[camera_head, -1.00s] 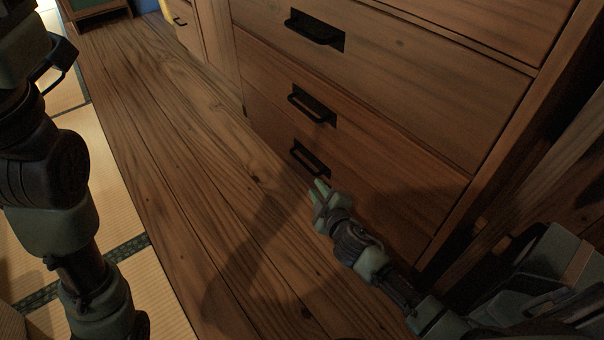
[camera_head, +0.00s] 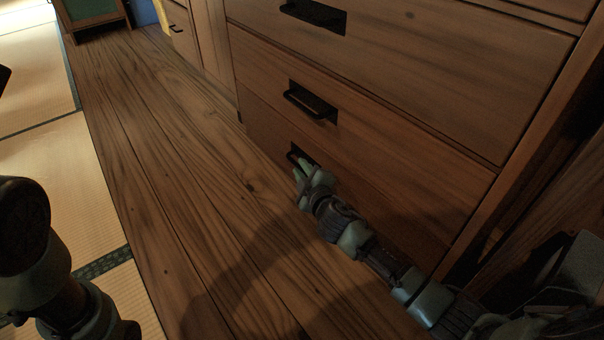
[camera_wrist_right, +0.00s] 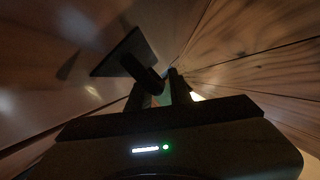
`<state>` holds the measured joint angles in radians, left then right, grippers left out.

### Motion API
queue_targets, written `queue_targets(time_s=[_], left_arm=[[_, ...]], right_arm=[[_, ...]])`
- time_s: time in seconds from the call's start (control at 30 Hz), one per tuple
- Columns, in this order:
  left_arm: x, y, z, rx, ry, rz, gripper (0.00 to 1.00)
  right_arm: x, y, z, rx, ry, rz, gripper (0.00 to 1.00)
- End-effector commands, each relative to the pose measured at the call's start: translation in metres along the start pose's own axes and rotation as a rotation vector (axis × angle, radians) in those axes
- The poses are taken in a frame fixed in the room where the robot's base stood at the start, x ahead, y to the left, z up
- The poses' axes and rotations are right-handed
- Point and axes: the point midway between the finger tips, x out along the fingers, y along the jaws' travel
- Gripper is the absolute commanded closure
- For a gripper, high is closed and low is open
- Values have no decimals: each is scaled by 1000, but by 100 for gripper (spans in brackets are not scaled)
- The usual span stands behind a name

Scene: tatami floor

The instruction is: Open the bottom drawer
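The bottom drawer (camera_head: 380,190) is the lowest wooden front of the cabinet and looks shut, level with the drawer above. Its dark handle (camera_head: 291,156) is partly hidden by my right gripper (camera_head: 302,168), whose fingertips are at the handle. In the right wrist view, the handle (camera_wrist_right: 140,66) comes down from its dark recess to the fingertips of my right gripper (camera_wrist_right: 160,88). The fingers are apart, with the handle's end at the gap; I cannot tell if they touch it. My left gripper is out of view; only part of my left arm shows.
The middle drawer (camera_head: 390,130) and an upper drawer (camera_head: 440,60) sit above, with similar dark handles. The wooden floor (camera_head: 170,180) in front of the cabinet is clear. Tatami (camera_head: 50,170) lies to the left. A green-panelled piece (camera_head: 92,10) stands at the far left.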

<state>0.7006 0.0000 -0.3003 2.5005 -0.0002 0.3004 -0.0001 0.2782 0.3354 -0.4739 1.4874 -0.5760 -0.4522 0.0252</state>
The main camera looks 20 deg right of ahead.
Motion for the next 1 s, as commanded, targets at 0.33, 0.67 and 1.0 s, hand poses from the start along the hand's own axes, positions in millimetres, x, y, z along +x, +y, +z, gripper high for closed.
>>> queue_targets(time_s=[0.33,0.67,1.0], left_arm=[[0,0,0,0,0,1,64],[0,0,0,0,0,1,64],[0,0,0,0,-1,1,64]], right_arm=[[1,0,0,0,0,0,100],[1,0,0,0,0,-1,100],[0,0,0,0,0,-1,100]])
